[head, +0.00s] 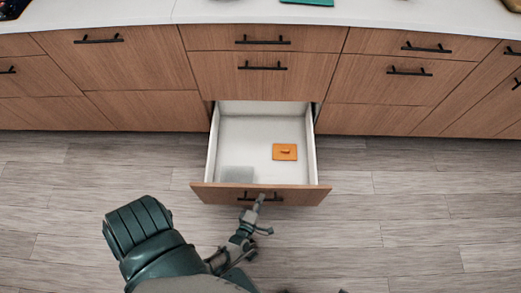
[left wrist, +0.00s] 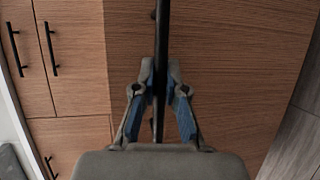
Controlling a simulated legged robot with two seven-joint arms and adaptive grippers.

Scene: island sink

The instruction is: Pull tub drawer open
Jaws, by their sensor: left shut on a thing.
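The tub drawer (head: 212,150) is the bottom drawer in the middle of the wooden cabinet, pulled out well over the floor. Its white inside shows. My left gripper (head: 259,199) is at the middle of the drawer front, shut on the black bar handle (head: 273,198). In the left wrist view the gripper (left wrist: 160,85) has a finger on each side of the handle (left wrist: 162,30). The wooden drawer front (left wrist: 240,70) fills much of that view. My right gripper is not in view.
An orange lidded item (head: 285,152) and a pale translucent piece (head: 238,174) lie in the drawer. Closed drawers with black handles (head: 263,67) line the cabinet under a white countertop (head: 230,11). The wood-plank floor (head: 420,220) is clear on both sides.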

